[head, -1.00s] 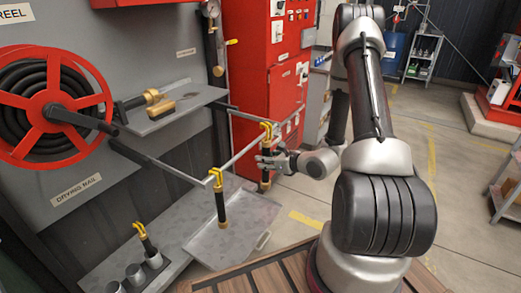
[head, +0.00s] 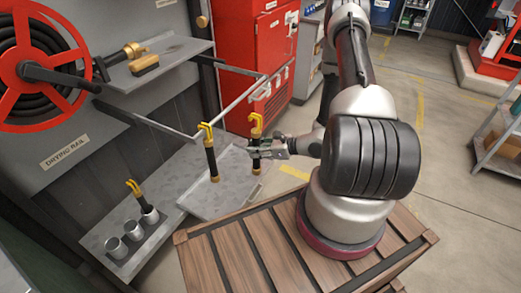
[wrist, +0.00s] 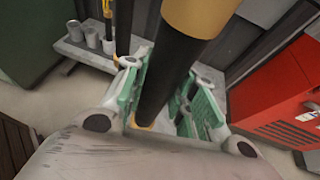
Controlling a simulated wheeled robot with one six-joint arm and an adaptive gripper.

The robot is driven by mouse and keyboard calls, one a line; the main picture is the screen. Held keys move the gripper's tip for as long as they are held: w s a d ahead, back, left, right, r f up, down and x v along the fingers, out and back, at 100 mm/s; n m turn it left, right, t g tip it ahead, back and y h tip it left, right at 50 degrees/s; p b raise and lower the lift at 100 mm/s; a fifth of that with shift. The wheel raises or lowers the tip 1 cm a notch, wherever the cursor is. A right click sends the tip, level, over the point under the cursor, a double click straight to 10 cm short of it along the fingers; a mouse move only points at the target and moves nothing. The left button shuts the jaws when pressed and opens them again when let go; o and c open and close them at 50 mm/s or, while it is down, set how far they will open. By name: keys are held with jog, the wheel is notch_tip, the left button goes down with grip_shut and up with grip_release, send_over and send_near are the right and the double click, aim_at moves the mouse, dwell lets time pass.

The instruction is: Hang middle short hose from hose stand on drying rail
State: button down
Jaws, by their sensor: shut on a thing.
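My gripper (head: 262,150) is shut around a short black hose (head: 256,163) with a yellow hook and brass fittings. The hose is upright. Its hook (head: 256,121) shows below and in front of the drying rail (head: 237,105) in the head view, apart from the bar. A second short hose (head: 210,160) hangs at the rail's near end. A third hose (head: 137,193) stands in the hose stand (head: 120,263); the stand's other two cups are empty. In the wrist view the held hose (wrist: 163,85) runs between the green finger pads, its brass end (wrist: 200,12) nearest the camera.
A grey drip tray (head: 228,195) lies under the rail. A shelf (head: 165,62) with a brass nozzle and a brush, and the red hose reel (head: 70,60), are on the wall at left. A red cabinet (head: 268,50) stands behind the rail.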

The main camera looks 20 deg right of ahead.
jog(key=w+a+f, duration=0.1)
jog(key=w+a, duration=0.7)
jog(key=w, duration=0.3)
jog(key=shift+f, duration=0.3)
dwell(0.6)
jog(key=shift+w+a, duration=0.1)
jog(key=c, duration=1.1)
grip_release()
